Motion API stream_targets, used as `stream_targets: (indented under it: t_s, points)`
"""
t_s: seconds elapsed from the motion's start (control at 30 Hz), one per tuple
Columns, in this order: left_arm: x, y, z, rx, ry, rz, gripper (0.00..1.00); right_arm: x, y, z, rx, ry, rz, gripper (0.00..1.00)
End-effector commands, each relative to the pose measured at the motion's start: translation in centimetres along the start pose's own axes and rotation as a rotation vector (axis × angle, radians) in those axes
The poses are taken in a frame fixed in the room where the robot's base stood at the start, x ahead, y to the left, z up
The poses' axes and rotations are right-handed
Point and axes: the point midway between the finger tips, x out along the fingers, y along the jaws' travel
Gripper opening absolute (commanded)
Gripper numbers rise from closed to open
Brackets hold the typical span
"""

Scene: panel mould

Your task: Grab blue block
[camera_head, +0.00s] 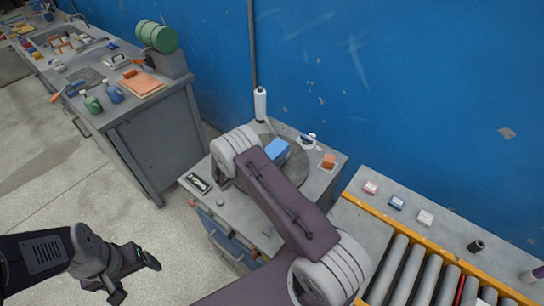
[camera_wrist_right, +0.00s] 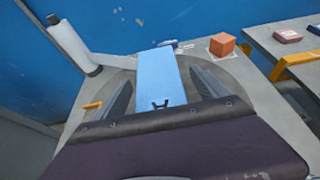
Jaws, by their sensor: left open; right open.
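The blue block (camera_head: 277,151) sits on a round grey plate on the small grey cabinet, partly hidden by my right arm. In the right wrist view the long light-blue block (camera_wrist_right: 165,72) lies between the two fingers of my right gripper (camera_wrist_right: 162,82), with a gap on each side. That gripper is open; its depth relative to the block is hard to tell. In the head view it is hidden behind my arm. My left gripper (camera_head: 136,279) is open and empty over the floor at the lower left.
A dark-labelled item (camera_head: 199,183) lies at the cabinet's left edge. A roller conveyor (camera_head: 420,270) stands at the right. The blue wall (camera_head: 400,80) is close behind.

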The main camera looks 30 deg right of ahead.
Motion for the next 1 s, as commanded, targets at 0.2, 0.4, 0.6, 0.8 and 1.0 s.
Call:
stream_targets:
  t_s: [0.2, 0.4, 0.6, 0.8, 1.0]
  points:
    - [-0.24, 0.0, -0.03, 0.0, 0.0, 0.0, 0.8, 1.63, 0.06, 0.03, 0.001, -0.001, 0.001, 0.84]
    - [-0.21, 0.0, -0.02, 0.0, 0.0, 0.0, 0.8, 1.59, 0.06, 0.03, 0.001, -0.001, 0.001, 0.64]
    - [-0.21, 0.0, -0.02, 0.0, 0.0, 0.0, 0.8, 1.58, 0.05, 0.03, 0.001, -0.001, 0.001, 0.09]
    - [-0.23, 0.0, -0.02, 0.0, 0.0, 0.0, 0.8, 1.57, 0.1, 0.16, 0.003, -0.003, 0.001, 0.0]
    - [-0.14, 0.0, -0.01, 0.0, 0.0, 0.0, 0.8, 1.4, 0.13, 0.57, 0.004, -0.003, 0.002, 0.0]
